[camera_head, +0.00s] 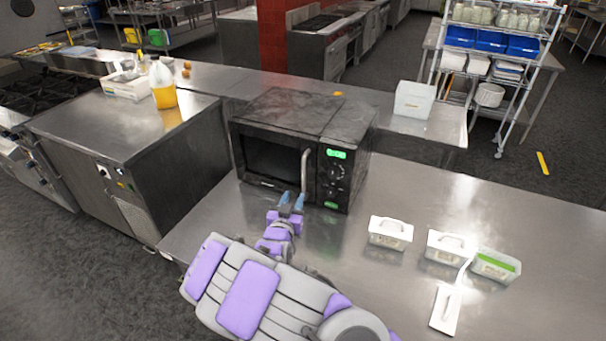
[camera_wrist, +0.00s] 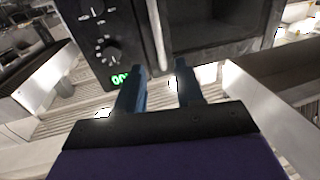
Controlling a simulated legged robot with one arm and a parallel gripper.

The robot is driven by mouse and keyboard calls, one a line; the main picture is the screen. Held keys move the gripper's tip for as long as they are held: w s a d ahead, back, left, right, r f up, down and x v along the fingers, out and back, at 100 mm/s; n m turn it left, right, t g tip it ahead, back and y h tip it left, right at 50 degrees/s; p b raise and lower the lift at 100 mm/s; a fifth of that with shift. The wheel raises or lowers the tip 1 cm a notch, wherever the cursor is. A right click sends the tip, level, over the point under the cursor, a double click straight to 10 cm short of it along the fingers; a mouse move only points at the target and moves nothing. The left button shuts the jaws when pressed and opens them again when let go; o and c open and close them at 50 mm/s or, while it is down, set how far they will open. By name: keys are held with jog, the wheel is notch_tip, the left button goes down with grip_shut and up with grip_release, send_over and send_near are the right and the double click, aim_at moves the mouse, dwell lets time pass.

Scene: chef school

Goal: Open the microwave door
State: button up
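The black microwave (camera_head: 302,148) stands on the steel table with its door (camera_head: 270,160) closed. A vertical silver door handle (camera_head: 305,172) sits at the door's right side, beside the control panel (camera_head: 335,175) with its green display. My gripper (camera_head: 291,198) is just in front of the handle's lower end. In the wrist view my gripper (camera_wrist: 160,72) has its two blue fingers apart, and the handle (camera_wrist: 157,35) reaches down between their tips. The fingers do not visibly press on the handle; contact cannot be told.
Lidded white containers (camera_head: 390,232) and an open one with green contents (camera_head: 495,265) stand on the table (camera_head: 540,225) to the right. A loose lid (camera_head: 446,309) lies near them. A white box (camera_head: 413,100) is behind.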

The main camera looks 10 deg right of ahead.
aim_at(303, 174)
jog(key=b+x, duration=0.1)
jog(key=x, duration=1)
jog(key=shift+w+d, duration=0.1)
jog(key=shift+w, duration=0.05)
jog(key=shift+b+x, duration=0.35)
jog(key=shift+x, duration=0.7)
jog(key=shift+r, duration=0.1)
grip_shut()
